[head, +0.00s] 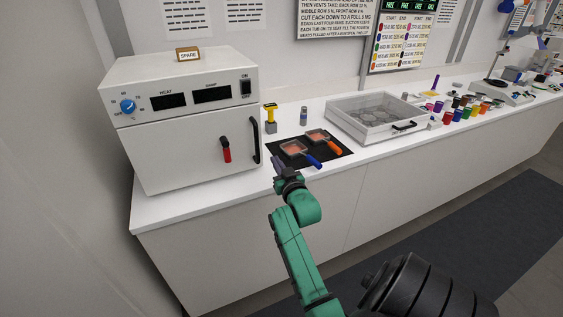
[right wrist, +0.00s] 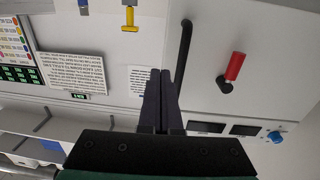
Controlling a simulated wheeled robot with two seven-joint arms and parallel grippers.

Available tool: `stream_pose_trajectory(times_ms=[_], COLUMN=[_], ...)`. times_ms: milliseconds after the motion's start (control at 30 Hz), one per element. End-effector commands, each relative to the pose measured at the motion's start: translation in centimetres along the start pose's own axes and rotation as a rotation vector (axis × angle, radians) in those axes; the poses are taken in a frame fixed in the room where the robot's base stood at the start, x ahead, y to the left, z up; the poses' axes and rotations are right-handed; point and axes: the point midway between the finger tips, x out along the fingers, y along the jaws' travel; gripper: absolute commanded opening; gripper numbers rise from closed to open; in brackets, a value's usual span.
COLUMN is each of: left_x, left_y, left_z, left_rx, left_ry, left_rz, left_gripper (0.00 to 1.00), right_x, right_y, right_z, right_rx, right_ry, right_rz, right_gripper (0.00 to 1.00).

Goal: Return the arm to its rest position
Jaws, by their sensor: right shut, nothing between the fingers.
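My right arm is green and reaches up from the bottom of the head view. Its dark gripper (head: 280,166) is near the front edge of the counter, to the right of the white oven (head: 185,120) and left of the black mat. In the right wrist view the two dark fingers of the right gripper (right wrist: 162,72) lie together with nothing between them. The oven door with its black handle (right wrist: 187,50) and red lever (right wrist: 233,68) shows beyond them. My left gripper is not in view.
A black mat (head: 333,153) holds two pans, one with a blue handle (head: 312,161) and one with an orange handle (head: 334,147). A yellow-topped tool (head: 270,117), a clear-lidded box (head: 372,122) and several coloured jars stand on the counter. The floor in front is clear.

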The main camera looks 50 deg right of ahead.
Motion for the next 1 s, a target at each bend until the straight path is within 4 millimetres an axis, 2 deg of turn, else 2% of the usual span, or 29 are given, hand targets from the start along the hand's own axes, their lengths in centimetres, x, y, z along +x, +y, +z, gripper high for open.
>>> stream_pose_trajectory(times_ms=[100,200,467,567,667,767,800,867,900,967,1000], left_x=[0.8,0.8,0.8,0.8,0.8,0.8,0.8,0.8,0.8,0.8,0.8], left_y=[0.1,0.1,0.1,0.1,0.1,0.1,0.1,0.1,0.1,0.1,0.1], left_z=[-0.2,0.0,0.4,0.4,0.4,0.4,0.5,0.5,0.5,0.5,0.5], left_rx=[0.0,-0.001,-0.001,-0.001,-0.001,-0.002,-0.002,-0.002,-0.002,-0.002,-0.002], left_ry=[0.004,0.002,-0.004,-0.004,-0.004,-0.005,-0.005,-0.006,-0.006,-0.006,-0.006], left_rz=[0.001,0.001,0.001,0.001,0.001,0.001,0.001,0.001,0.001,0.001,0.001], left_gripper=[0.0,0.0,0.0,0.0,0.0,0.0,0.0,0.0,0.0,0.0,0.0], right_x=[-2.3,-3.2,-3.4,-3.2,-3.2,-4.4,-5.4,-7.5,-9.2,-12.2,-14.6], right_y=[0.1,0.2,0.2,-0.3,-2.2,-5.1,-6.3,-7.8,-8.6,-9.4,-9.7], right_z=[0.3,0.1,0.0,1.2,6.2,14.4,18.0,23.2,26.5,31.3,34.3], right_rx=[-0.001,0.0,0.0,-0.003,-0.015,-0.045,-0.059,-0.085,-0.105,-0.138,-0.162], right_ry=[-0.001,0.0,-0.001,-0.025,-0.123,-0.287,-0.36,-0.467,-0.538,-0.644,-0.716], right_rz=[0.0,0.0,0.0,-0.011,-0.055,-0.127,-0.158,-0.204,-0.232,-0.274,-0.301], right_gripper=[0.0,0.0,0.0,0.0,0.0,0.0,0.0,0.0,0.0,0.0,0.0])
